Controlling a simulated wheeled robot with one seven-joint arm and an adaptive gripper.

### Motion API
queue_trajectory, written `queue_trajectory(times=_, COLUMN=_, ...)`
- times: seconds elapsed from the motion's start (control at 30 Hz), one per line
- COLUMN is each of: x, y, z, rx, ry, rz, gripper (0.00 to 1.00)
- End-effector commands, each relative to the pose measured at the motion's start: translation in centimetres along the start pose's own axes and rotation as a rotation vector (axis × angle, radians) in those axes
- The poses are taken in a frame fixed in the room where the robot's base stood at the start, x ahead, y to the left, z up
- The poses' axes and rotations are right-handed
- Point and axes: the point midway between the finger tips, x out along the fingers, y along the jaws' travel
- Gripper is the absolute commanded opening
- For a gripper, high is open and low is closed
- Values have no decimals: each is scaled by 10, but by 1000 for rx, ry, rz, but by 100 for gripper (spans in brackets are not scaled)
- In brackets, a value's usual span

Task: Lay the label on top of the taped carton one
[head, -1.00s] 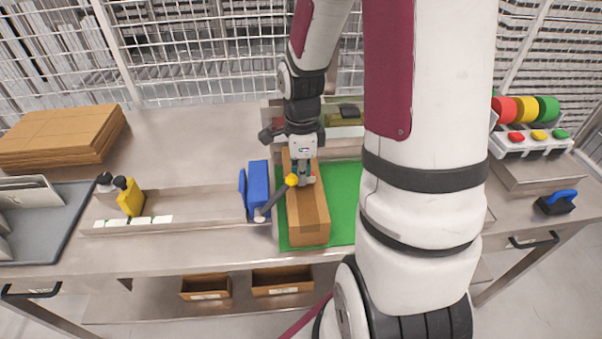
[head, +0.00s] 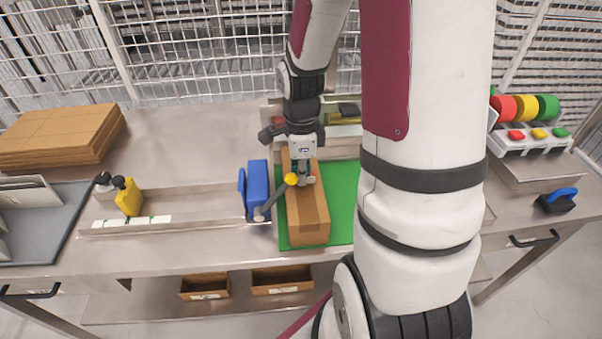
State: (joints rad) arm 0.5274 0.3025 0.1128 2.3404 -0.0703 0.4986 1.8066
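The brown taped carton (head: 308,218) lies lengthwise on a green mat (head: 343,205), with a tape strip along its top. My gripper (head: 304,180) points down over the far half of the carton; its fingertips are small and partly hidden, so I cannot tell its opening or contact. A grey rod-shaped tool (head: 272,206) with a yellow bulb (head: 291,179) slants beside the fingers; whether it is gripped is unclear. Several white labels (head: 125,221) lie along the front of a metal ledge at the left. I cannot make out a label on the carton.
A blue object (head: 257,188) stands just left of the carton. Flat cartons (head: 62,137) and a grey tray (head: 40,238) are at the left. Colored tape rolls (head: 525,108) are at the right. My arm hides the mat's right side.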

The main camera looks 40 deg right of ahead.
Motion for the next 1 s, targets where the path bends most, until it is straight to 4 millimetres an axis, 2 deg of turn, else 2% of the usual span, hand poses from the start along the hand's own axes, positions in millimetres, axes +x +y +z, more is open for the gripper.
queue_trajectory(times=0.77, x=3, y=0, z=0, rx=0, ry=0, rz=0, gripper=0)
queue_trajectory(times=0.8, x=3, y=0, z=0, rx=0, ry=0, rz=0, gripper=10)
queue_trajectory(times=0.9, x=3, y=0, z=0, rx=0, ry=0, rz=0, gripper=28)
queue_trajectory(times=1.0, x=3, y=0, z=0, rx=0, ry=0, rz=0, gripper=28)
